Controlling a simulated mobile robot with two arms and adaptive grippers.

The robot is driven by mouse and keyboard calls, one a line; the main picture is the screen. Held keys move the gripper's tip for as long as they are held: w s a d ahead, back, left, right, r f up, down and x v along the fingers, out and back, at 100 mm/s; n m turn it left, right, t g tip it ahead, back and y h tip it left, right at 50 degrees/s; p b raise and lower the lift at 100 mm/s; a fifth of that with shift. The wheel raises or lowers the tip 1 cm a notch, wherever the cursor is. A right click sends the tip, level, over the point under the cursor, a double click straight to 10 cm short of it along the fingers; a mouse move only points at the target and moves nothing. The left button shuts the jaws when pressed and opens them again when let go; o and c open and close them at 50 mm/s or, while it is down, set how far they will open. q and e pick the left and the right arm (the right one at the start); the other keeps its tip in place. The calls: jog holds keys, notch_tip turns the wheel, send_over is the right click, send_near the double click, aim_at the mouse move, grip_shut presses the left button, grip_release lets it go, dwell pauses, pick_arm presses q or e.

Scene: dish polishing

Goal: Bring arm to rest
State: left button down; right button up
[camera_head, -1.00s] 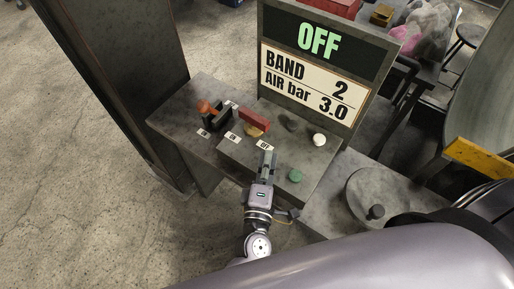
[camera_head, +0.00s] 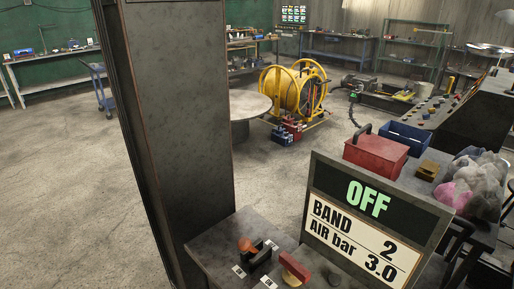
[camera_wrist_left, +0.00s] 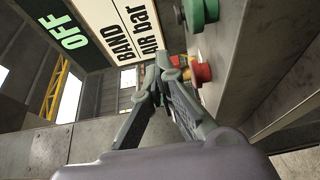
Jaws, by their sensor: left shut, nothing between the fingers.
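My left gripper (camera_wrist_left: 163,76) shows in the left wrist view with its fingertips together and nothing between them. Its tips are near a red button (camera_wrist_left: 201,73) and a green button (camera_wrist_left: 203,12) on the panel; I cannot tell whether they touch. The left arm is out of the head view. In the head view, the panel (camera_head: 215,246) has a red lever (camera_head: 295,268) and an orange-knobbed lever (camera_head: 246,246). The sign (camera_head: 368,196) above it reads OFF, BAND 2, AIR bar 3.0. My right gripper is in neither view.
A dark column (camera_head: 170,130) stands left of the panel. Behind the sign are a red box (camera_head: 376,157), a blue bin (camera_head: 405,137) and a yellow reel (camera_head: 292,92). A round table (camera_head: 247,104) stands farther back. The floor on the left is open.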

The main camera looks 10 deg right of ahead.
pick_arm(q)
jog(key=shift+w+a+m, duration=0.1)
jog(key=shift+a+m, duration=0.2)
jog(key=shift+m, duration=0.3)
jog(key=s+a+f+m+g+y, duration=0.1)
jog(key=s+a+m+g+y, duration=0.25)
jog(key=a, duration=0.85)
jog(key=s+a+f+m+g+y, duration=0.25)
jog(key=a+m+g, duration=0.25)
jog(key=a, duration=0.6)
jog(key=s+a+f+m+g+y, duration=0.15)
jog(key=s+a+m+g, duration=0.3)
jog(key=a, duration=0.75)
notch_tip(320, 180, down, 27)
jog(key=s, duration=0.2)
jog(key=s+a+f+g, duration=0.1)
jog(key=s+a+f, duration=0.2)
jog(key=s+f, duration=1.1)
jog(key=shift+s+a+f+g+y, duration=0.2)
jog(key=shift+s+g+y, duration=0.25)
jog(key=shift+s, duration=0.55)
